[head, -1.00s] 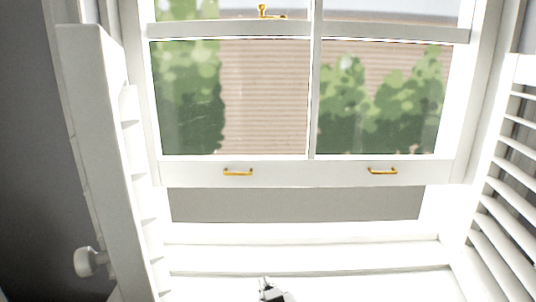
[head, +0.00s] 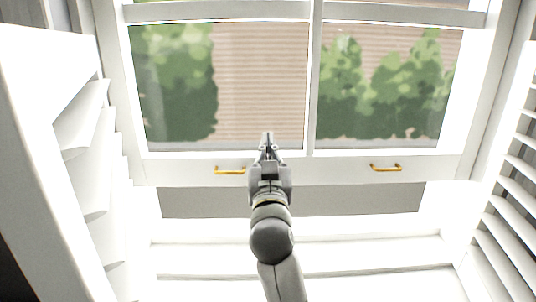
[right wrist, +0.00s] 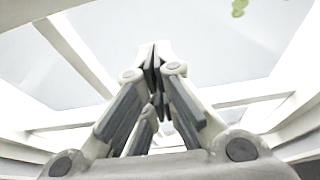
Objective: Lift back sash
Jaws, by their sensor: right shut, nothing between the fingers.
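The white window sash (head: 335,168) spans the head view, with glass panes above its bottom rail. Two brass handles sit on that rail, a left one (head: 230,170) and a right one (head: 386,167). A grey gap shows under the rail. My right gripper (head: 267,138) is shut and empty. It points up in front of the sash, just right of the left handle in the picture; I cannot tell whether it touches the sash. In the right wrist view the fingertips (right wrist: 156,55) meet, with pale glass and white bars behind. My left gripper is not in view.
A white louvred shutter (head: 85,150) stands open close at the left, and another (head: 510,215) stands at the right. The white sill (head: 350,285) runs below the window. Shrubs and a brick-coloured wall show through the glass.

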